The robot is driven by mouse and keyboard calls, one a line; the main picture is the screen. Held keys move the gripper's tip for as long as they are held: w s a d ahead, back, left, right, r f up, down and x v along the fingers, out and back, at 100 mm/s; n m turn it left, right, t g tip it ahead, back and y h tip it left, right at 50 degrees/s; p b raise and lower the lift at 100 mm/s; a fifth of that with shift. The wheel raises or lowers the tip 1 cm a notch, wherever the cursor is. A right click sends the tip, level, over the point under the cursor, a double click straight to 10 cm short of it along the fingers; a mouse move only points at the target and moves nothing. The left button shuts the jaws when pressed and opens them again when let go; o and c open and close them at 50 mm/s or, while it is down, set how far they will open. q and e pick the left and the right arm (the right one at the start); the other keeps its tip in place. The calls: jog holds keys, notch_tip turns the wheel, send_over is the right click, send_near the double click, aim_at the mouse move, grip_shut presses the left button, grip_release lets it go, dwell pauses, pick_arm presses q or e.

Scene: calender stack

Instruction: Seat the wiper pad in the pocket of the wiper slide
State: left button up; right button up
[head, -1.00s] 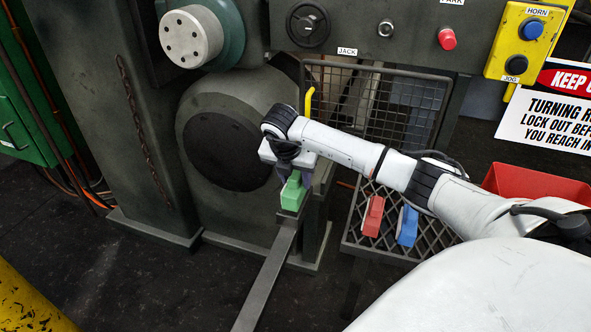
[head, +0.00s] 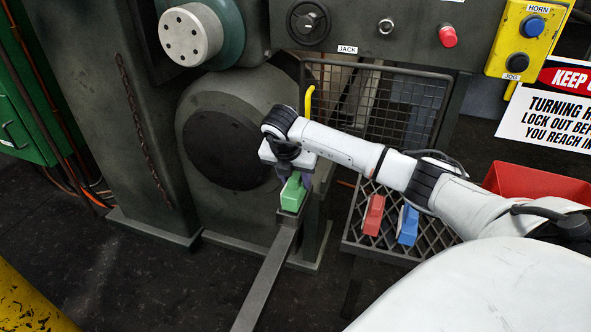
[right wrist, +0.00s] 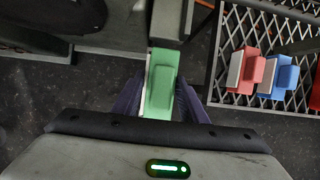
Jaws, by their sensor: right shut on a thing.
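The green wiper pad (head: 293,194) is between the fingers of my right gripper (head: 294,176), which is shut on it. The pad is at the upper end of the wiper slide (head: 268,273), a long grey bar, right over its pocket. I cannot tell whether the pad is fully down in the pocket, since its lower edge and the pocket are partly hidden. In the right wrist view the green pad (right wrist: 161,88) lies between the two dark fingers, with a pale strip along its left side. My left gripper is not in view.
A red pad (head: 373,215) and a blue pad (head: 408,225) lie on a mesh shelf (head: 352,240) to the right. A wire guard (head: 400,105) and the machine's round housing (head: 205,130) stand close to the gripper.

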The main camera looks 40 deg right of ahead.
aim_at(296, 188)
jog(key=shift+f+b, duration=0.6)
jog(key=shift+f, duration=0.3)
jog(key=shift+f+b, duration=0.5)
jog(key=shift+f, duration=0.25)
jog(key=o, duration=1.4)
jog(key=p+v, duration=0.2)
jog(key=v, duration=0.7)
jog(key=shift+a+r, duration=0.1)
jog(key=shift+r, duration=0.1)
jog(key=shift+s+a+r, duration=0.1)
jog(key=shift+a+r, duration=0.1)
jog(key=shift+r, duration=0.2)
